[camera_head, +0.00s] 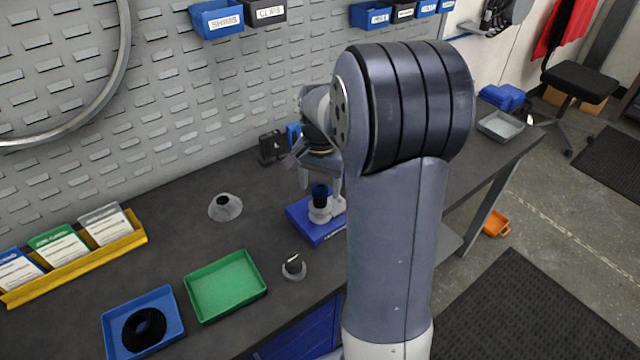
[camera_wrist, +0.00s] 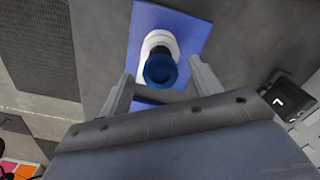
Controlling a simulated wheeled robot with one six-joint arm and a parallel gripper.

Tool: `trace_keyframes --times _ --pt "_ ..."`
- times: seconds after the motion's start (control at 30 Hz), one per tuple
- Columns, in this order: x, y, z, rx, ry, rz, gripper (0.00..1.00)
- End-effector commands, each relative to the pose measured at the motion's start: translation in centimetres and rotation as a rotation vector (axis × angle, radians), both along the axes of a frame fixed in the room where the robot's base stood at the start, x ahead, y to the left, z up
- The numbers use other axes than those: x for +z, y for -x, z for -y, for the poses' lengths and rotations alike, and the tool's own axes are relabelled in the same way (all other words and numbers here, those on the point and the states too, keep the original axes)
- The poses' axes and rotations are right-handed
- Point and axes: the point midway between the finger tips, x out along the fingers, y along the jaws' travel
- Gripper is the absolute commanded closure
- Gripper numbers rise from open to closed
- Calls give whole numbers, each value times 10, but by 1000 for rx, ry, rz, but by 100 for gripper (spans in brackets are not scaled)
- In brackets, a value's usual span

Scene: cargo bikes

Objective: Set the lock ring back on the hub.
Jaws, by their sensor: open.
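A pale hub-like part (camera_head: 321,214) stands upright on a blue base plate (camera_head: 313,228), with a dark blue round piece (camera_head: 319,191) on top. In the wrist view the blue piece (camera_wrist: 160,69) covers part of the white body (camera_wrist: 157,38). My gripper (camera_head: 319,182) is open above it. In the wrist view its fingers (camera_wrist: 161,72) appear on either side of the blue piece, with gaps; contact is not visible. A black ring (camera_head: 128,333) lies in a blue tray (camera_head: 176,322) at front left. I cannot tell for certain which piece is the lock ring.
A green tray (camera_head: 225,286) looks empty. A small grey part with a dark top (camera_head: 294,267) and a grey cone-shaped part (camera_head: 225,208) stand on the bench. A black box (camera_head: 271,147) is near the pegboard.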

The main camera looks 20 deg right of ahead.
Motion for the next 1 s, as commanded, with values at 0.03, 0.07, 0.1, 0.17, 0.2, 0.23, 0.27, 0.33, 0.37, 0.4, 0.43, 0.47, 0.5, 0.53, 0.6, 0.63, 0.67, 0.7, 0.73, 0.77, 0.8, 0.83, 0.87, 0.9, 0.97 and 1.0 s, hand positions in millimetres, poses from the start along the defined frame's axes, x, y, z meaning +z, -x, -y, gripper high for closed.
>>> trace_keyframes --times 0.03,0.07,0.1,0.17,0.2,0.23,0.27,0.33,0.37,0.4,0.43,0.47,0.5,0.53,0.6,0.63,0.67,0.7,0.73,0.77,0.8,0.83,0.87,0.9,0.97,1.0 --pt "6 -1 0 0 1 3 39" --pt "10 -1 0 0 1 5 39" --pt "17 -1 0 0 1 6 39" --pt "28 -1 0 0 1 6 39" --pt "37 -1 0 0 2 7 39" --pt "43 -1 0 0 2 7 39" --pt "50 -1 0 0 2 7 39" --pt "64 -1 0 0 1 6 39" --pt "70 -1 0 0 2 7 39" --pt "77 -1 0 0 1 6 39" --pt "81 -1 0 0 1 5 39" --pt "86 -1 0 0 2 6 39" --pt "91 -1 0 0 1 3 39" --pt "94 -1 0 0 1 3 39" --pt "100 0 0 0 1 2 39" --pt "101 0 0 0 1 2 39" --pt "103 0 0 0 1 2 39" --pt "104 0 0 0 1 2 39" --pt "104 0 0 0 1 2 39" --pt "105 0 0 0 1 2 39" --pt "105 0 0 0 0 1 39" --pt "105 0 0 0 0 1 39" --pt "104 0 0 0 0 1 39" --pt "104 0 0 0 0 1 39" --pt "104 0 0 0 0 1 39" --pt "104 0 0 0 0 1 39"
